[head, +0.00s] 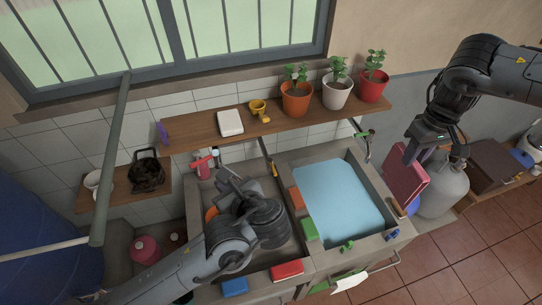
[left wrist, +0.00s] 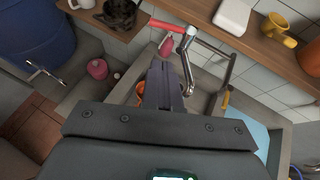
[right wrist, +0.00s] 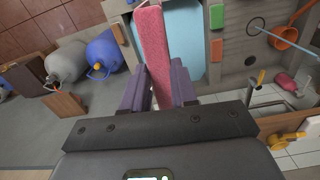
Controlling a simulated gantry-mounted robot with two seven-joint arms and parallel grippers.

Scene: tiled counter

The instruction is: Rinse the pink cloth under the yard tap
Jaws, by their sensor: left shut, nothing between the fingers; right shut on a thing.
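The pink cloth (head: 404,181) hangs flat and upright from my right gripper (head: 424,150), right of the water-filled basin (head: 340,197). In the right wrist view the cloth (right wrist: 152,45) is a pink-red strip between the two fingers. The tap has a red handle (head: 204,160) at the back of the left sink. In the left wrist view its metal spout (left wrist: 187,70) bends down just right of the fingers. My left gripper (left wrist: 163,85) is shut and empty, over the left sink beside the tap; I cannot tell whether it touches it. My arm hides part of this sink in the head view.
Red (head: 287,270) and blue (head: 235,286) blocks lie on the front edge; orange and green blocks lie by the basin. A shelf with potted plants (head: 297,95) runs behind. A grey container (head: 447,190) stands right of the cloth.

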